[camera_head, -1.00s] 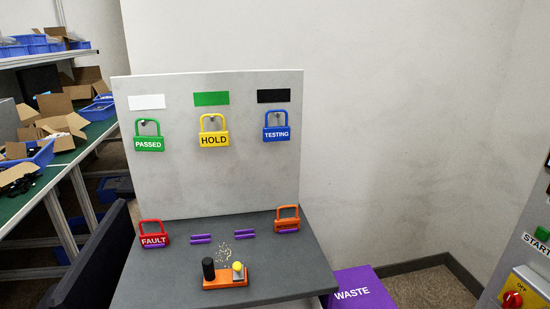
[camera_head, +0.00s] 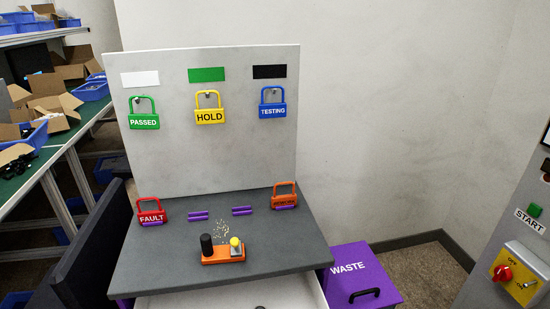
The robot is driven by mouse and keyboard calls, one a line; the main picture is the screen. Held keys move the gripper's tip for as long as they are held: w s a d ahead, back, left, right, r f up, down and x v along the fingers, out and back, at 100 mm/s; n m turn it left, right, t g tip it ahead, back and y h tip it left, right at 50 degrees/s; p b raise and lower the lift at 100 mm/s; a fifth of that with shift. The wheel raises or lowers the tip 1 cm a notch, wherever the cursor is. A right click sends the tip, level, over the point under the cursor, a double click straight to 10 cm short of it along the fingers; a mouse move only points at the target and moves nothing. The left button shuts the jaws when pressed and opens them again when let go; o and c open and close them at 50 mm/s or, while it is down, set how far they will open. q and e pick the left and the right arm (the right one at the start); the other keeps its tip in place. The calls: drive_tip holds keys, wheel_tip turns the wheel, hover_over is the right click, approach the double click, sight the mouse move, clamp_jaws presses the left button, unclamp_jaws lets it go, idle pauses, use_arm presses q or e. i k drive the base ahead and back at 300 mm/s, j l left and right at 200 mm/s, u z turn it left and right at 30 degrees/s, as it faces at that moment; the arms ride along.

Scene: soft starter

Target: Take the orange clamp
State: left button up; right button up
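An orange padlock-shaped clamp (camera_head: 285,196), its label blurred but seeming to read REWORK, stands at the back right of the grey tabletop (camera_head: 180,265). A purple piece shows at its foot. A low orange block (camera_head: 223,256) with a black cylinder (camera_head: 207,245) and a yellow ball-topped part (camera_head: 235,243) sits at the front middle of the tabletop. Neither of my grippers is in view.
A red FAULT padlock (camera_head: 151,212) stands at the left. Green, yellow and blue padlocks hang on the upright panel (camera_head: 215,160). A white drawer-like tray (camera_head: 290,292) shows below the tabletop. A purple WASTE bin (camera_head: 375,265) and a START cabinet (camera_head: 530,200) are at right.

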sight(211, 254)
drive_tip(key=k+u, duration=0.15)
drive_tip(key=u, duration=0.4)
drive_tip(key=i+j+z, duration=0.1)
drive_tip(key=j, duration=0.3)
drive_tip(key=j+z, duration=0.1)
drive_tip(key=j, duration=0.3)
drive_tip(key=i+j+z, duration=0.1)
drive_tip(key=j, duration=0.35)
